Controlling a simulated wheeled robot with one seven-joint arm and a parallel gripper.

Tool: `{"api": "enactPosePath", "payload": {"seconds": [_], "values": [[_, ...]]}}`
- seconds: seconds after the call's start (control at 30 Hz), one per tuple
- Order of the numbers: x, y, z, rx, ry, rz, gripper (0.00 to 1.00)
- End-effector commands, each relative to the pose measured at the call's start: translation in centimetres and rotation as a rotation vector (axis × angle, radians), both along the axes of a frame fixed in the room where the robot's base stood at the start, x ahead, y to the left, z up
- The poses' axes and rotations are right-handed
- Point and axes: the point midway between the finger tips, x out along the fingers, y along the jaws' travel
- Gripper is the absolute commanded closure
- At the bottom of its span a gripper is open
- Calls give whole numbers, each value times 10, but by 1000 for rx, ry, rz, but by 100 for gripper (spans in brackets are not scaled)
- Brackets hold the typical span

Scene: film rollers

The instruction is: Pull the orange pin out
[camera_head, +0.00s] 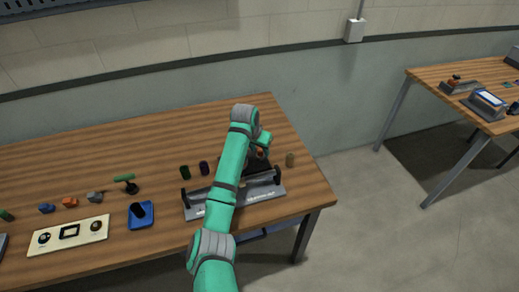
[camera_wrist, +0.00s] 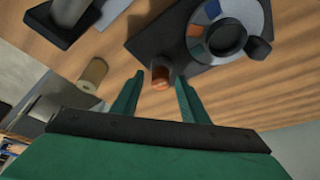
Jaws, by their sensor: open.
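The orange pin (camera_wrist: 160,74) shows in the wrist view at the edge of a dark block (camera_wrist: 150,38) that carries a round dial (camera_wrist: 228,38) with orange and blue segments. My gripper (camera_wrist: 160,80) is open. Its two green fingers stand on either side of the pin in this view, with gaps visible; I cannot tell how deep they reach. In the head view my arm partly hides the dark block (camera_head: 259,168), and the pin is too small to make out clearly.
A grey roller frame (camera_head: 262,195) lies in front. Dark green (camera_head: 185,172) and dark purple (camera_head: 204,168) cylinders stand left of my arm. A blue tray (camera_head: 141,222) and control panel (camera_head: 68,236) lie farther left.

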Motion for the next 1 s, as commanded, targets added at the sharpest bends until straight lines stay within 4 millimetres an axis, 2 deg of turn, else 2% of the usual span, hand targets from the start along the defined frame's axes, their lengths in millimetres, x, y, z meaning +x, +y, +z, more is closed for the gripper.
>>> {"api": "enactPosePath", "payload": {"seconds": [0.17,0.2,0.37,0.53,0.7,0.93,0.97,1.0], "values": [[0,-1,0,0,0,-1,59],[0,0,0,0,0,-1,62],[0,0,0,-1,0,0,100],[0,-1,2,-1,-1,-1,100],[0,-1,16,-3,-1,-1,100],[0,0,17,-1,0,0,100],[0,0,17,-1,0,0,76],[0,0,17,-1,0,0,66]]}}
